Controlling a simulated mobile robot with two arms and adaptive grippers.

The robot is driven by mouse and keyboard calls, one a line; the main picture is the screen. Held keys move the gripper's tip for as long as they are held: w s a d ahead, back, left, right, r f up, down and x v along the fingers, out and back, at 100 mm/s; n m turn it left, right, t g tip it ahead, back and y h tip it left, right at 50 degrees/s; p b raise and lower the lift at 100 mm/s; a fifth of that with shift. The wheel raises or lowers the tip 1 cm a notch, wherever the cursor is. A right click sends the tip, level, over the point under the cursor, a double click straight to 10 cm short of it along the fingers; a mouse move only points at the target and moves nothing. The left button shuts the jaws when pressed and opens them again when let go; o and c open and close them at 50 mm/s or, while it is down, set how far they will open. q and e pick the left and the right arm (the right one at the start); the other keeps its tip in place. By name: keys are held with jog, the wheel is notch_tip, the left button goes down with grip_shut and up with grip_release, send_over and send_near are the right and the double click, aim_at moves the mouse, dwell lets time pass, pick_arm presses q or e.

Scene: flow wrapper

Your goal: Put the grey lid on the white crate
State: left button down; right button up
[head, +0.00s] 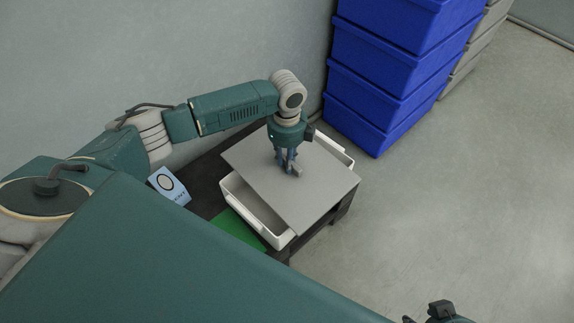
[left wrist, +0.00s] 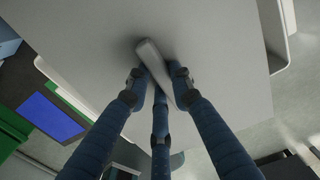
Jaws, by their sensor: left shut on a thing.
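The grey lid (head: 316,184) is a flat panel above the white crate (head: 279,239). It is turned against the crate, whose ends show past it at lower left and upper right in the head view. I cannot tell whether lid and crate touch. My left gripper (head: 290,168) points down over the lid's middle, shut on its bar handle. In the left wrist view, the fingers (left wrist: 160,88) close around the handle (left wrist: 153,60) of the lid (left wrist: 215,75). Crate walls show at left and right (left wrist: 274,32). Most of the crate's inside is hidden.
The crate stands on a dark table (head: 206,163), beside a green mat (head: 236,230) and a blue card with a ring mark (head: 168,187). Stacked blue bins (head: 385,85) stand behind, near the wall. Open floor (head: 470,190) lies to the right.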

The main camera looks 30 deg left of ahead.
pick_arm(q)
jog(key=shift+f, duration=1)
jog(key=shift+f, duration=0.3)
jog(key=c, duration=1.5)
grip_release()
jog(key=shift+r, duration=0.1)
